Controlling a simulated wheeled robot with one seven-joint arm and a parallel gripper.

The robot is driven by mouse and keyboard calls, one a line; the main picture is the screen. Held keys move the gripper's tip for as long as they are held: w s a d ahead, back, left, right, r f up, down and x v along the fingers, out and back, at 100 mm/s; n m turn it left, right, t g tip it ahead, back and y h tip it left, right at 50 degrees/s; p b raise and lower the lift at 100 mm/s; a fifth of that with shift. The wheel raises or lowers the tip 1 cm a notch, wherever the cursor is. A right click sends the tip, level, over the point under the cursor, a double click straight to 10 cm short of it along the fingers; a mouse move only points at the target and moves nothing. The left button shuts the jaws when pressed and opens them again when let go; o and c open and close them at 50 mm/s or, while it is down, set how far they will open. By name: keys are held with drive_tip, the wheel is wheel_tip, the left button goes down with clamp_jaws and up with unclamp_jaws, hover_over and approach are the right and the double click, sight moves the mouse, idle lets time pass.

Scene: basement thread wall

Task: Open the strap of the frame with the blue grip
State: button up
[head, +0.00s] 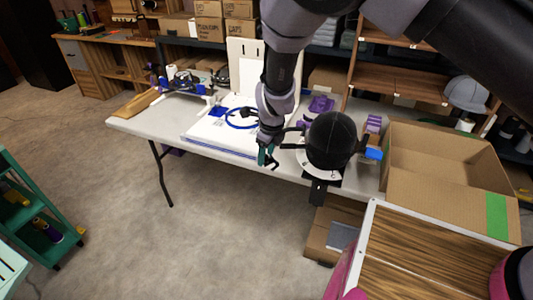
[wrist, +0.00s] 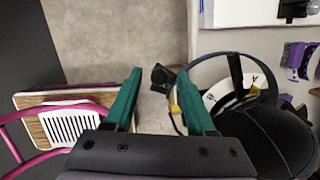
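A black cap (head: 331,139) sits on a cap frame at the front edge of the table, with a white marked band (head: 318,169) under it. A blue grip (head: 373,153) sticks out at its right. In the wrist view the cap (wrist: 284,140) fills the lower right, beside a thin dark strap loop (wrist: 235,72) and the white band (wrist: 222,91). My gripper (head: 266,156) is just left of the cap frame. In the wrist view its teal fingers (wrist: 159,76) are apart, with nothing held between them. The strap's latch cannot be made out clearly; a small yellow part (wrist: 174,107) shows near the right finger.
A white board with a blue hoop (head: 241,117) lies left of the gripper on the table (head: 140,126). Purple parts (head: 320,104) stand behind the cap. An open cardboard box (head: 440,160) stands close at the right.

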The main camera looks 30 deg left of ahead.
drive_tip(key=v, duration=1)
drive_tip(key=shift+r, duration=0.4)
drive_tip(key=shift+d, duration=0.1)
drive_tip(key=w+d+r+n+y, duration=0.15)
drive_tip(key=w+d+r, duration=0.25)
drive_tip(key=d+r, duration=0.45)
drive_tip(key=w+d+r+n+y, duration=0.1)
drive_tip(key=w+d+r+n, duration=0.1)
drive_tip(key=w+d+r, duration=0.5)
drive_tip(key=w+d+r+n+y, duration=0.1)
drive_tip(key=w+d+r+n, duration=0.1)
drive_tip(key=d+r, duration=0.8)
drive_tip(key=s+d+r+n+t, duration=0.15)
drive_tip(key=d+r, duration=0.25)
drive_tip(key=d, duration=0.5)
drive_tip(key=s+d+r+n+t, duration=0.1)
drive_tip(key=s+d+r+n, duration=0.25)
drive_tip(key=d, duration=0.45)
drive_tip(key=s+d+r+n+t+h, duration=0.2)
drive_tip(key=s+d+n+t+h, duration=0.1)
drive_tip(key=s+d, duration=0.5)
drive_tip(key=d+n, duration=0.1)
drive_tip(key=d, duration=0.1)
drive_tip(key=shift+d+r, duration=0.2)
drive_tip(key=shift+d, duration=0.15)
